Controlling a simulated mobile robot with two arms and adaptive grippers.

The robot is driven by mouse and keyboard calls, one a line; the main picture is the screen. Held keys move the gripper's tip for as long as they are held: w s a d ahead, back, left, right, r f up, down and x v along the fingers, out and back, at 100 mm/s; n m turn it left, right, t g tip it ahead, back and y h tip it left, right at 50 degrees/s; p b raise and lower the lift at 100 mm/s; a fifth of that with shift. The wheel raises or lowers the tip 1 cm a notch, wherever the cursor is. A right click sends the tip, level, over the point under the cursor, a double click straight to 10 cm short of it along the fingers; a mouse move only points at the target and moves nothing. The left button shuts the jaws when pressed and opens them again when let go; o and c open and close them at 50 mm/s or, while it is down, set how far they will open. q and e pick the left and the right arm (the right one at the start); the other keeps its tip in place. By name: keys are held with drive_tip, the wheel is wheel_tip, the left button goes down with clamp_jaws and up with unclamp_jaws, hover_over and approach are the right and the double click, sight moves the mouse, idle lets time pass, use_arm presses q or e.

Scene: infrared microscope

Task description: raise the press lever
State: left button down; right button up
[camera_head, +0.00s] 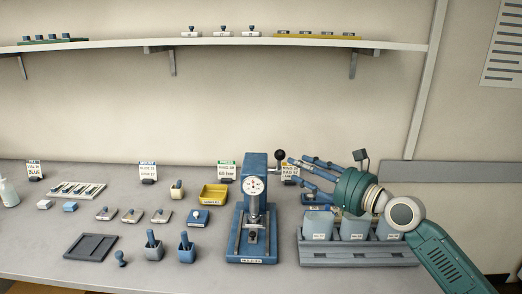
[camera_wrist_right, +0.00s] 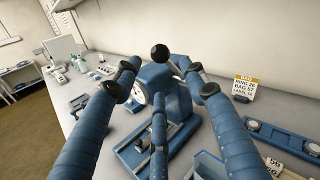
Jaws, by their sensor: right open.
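The blue press (camera_head: 254,222) with its round white gauge (camera_head: 254,185) stands upright at the middle of the bench. Its lever ends in a black ball knob (camera_head: 279,155) at the press's right side; the knob also shows in the wrist view (camera_wrist_right: 159,52), beyond and between my fingertips. My right gripper (camera_head: 292,169) is open, just right of the knob, its fingers pointing left toward the lever. In the wrist view the spread fingers (camera_wrist_right: 155,75) frame the knob and part of the press; I cannot tell whether any finger touches the lever. My left gripper is not in view.
A grey rack with several pale containers (camera_head: 318,227) stands below my right arm. A yellow tray (camera_head: 214,195) and small stamps lie left of the press. A label card (camera_wrist_right: 243,87) stands behind the gripper. A shelf (camera_head: 215,44) runs along the wall above.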

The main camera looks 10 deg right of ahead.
sight(284, 157)
drive_tip(key=w, duration=0.1)
drive_tip(key=w+a+p, duration=0.1)
drive_tip(key=w+a+r, duration=0.1)
drive_tip(key=w, duration=0.1)
drive_tip(key=shift+r, duration=0.1)
drive_tip(key=x, duration=0.3)
drive_tip(key=shift+f+p, duration=0.25)
drive_tip(key=shift+p, duration=0.15)
drive_tip(key=shift+w+a, duration=0.25)
drive_tip(key=shift+w, duration=0.25)
drive_tip(key=shift+c, duration=0.8)
drive_tip(key=c, duration=0.4)
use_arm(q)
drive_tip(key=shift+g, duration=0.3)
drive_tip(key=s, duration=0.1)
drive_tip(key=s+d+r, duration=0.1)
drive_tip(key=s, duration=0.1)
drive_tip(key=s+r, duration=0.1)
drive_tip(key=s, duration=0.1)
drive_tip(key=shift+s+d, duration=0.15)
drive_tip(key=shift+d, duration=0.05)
use_arm(e)
clamp_jaws()
